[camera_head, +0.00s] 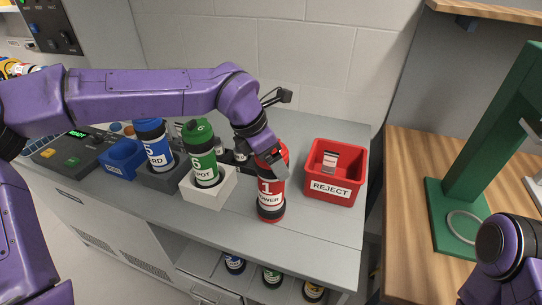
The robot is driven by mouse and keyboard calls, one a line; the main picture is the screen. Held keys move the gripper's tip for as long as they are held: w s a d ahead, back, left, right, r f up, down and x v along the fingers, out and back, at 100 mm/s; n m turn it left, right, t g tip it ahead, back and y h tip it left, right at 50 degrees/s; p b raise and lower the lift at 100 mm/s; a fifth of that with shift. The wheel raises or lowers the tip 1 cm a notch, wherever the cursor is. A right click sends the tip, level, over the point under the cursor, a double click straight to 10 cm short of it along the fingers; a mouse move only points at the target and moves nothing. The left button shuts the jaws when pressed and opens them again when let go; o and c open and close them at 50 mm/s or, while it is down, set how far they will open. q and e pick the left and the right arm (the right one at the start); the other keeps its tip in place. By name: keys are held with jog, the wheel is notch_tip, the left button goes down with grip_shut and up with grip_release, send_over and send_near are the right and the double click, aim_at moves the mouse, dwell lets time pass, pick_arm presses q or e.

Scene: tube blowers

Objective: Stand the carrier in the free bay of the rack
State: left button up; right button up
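A red carrier (270,195) with a white label and a black foot is upright near the counter's front edge. My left gripper (266,157) is around its upper end from above, with a grey finger against it. I cannot tell whether its foot touches the counter. A blue-capped carrier (156,150) stands in a dark grey block (160,180), and a green carrier (203,165) stands in a white block (207,195) beside it. My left arm hides what lies behind them, so I cannot make out a free rack bay there. My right gripper is out of view.
A red reject bin (335,190) holding a small item stands right of the red carrier. A blue tray (122,160) and a control panel (70,148) are at left. Several carriers (272,277) sit on a shelf below. A green stand (470,205) is on the wooden table.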

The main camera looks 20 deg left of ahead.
pick_arm(q)
jog(key=o, duration=1.4)
jog(key=shift+f, duration=0.1)
jog(key=v, duration=1.2)
jog(key=shift+w+r, duration=0.1)
jog(key=shift+r, duration=0.15)
